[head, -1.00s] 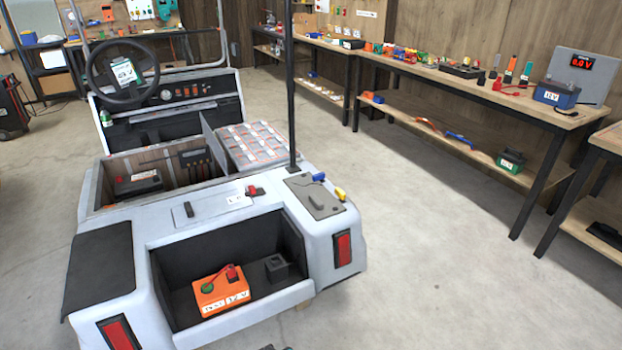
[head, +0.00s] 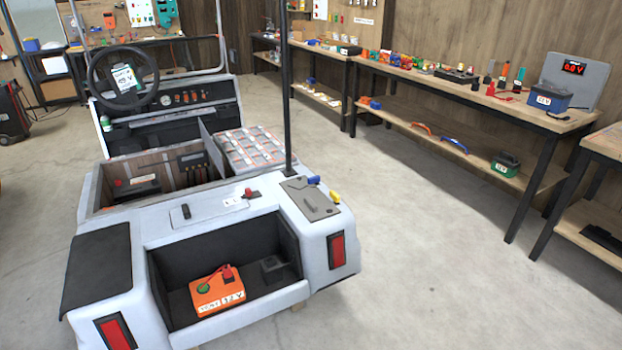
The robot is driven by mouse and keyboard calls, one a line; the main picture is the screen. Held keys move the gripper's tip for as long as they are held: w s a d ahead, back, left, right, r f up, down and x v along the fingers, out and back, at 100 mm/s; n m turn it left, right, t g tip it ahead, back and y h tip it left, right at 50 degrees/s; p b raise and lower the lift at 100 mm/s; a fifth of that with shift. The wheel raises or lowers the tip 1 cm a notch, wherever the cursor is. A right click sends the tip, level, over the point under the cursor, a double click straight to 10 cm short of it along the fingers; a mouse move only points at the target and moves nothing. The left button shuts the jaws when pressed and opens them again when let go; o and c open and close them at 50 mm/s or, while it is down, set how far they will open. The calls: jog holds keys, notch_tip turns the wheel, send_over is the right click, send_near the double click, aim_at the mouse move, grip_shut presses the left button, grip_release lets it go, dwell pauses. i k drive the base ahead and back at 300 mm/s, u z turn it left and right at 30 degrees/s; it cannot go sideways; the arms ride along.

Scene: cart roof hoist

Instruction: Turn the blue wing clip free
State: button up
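A small blue wing clip (head: 314,180) sits at the far right edge of a grey plate (head: 296,200) on the cart's rear deck. A yellow wing clip (head: 334,196) sits at the plate's right edge, nearer to me. The plate lies flat on the white cart body (head: 325,222), beside the black roof post (head: 288,110). At this size I cannot tell how the blue clip is turned. My gripper is not in view.
An orange 12 V battery (head: 217,290) sits in the cart's open rear bay. A red-topped knob (head: 250,193) stands left of the plate. A long workbench (head: 440,82) with tools runs along the right wall. The floor (head: 430,240) right of the cart is clear.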

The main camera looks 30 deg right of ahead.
aim_at(316, 180)
jog(key=z, duration=0.1)
jog(key=i, duration=0.9)
jog(key=u, duration=0.05)
